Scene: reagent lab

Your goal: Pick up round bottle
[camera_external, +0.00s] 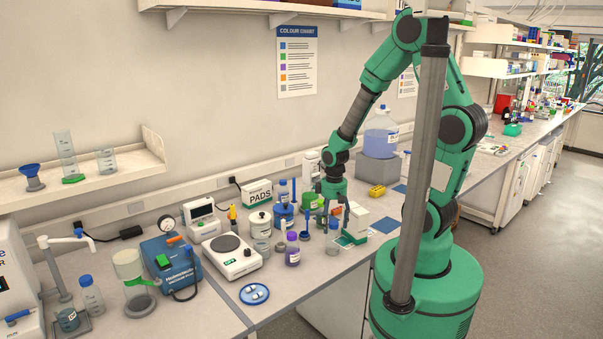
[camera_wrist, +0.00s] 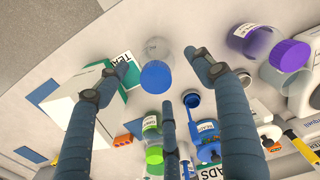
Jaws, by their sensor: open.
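In the wrist view, a small clear round bottle with a blue cap (camera_wrist: 157,74) stands between the spread fingers of my gripper (camera_wrist: 158,76). The fingers are open, and I see no clear contact with the bottle. The camera looks down on its cap, so its lower body is partly hidden. In the external view, my gripper (camera_external: 340,222) points down among the bottles on the bench. I cannot clearly make out the round bottle there.
A purple-capped bottle (camera_wrist: 289,55) is at the right and a green-capped bottle (camera_wrist: 154,154) is below. A white box (camera_wrist: 78,77) is close by the left finger. In the external view, a balance (camera_external: 232,258) and a blue dish (camera_external: 254,294) are to the left.

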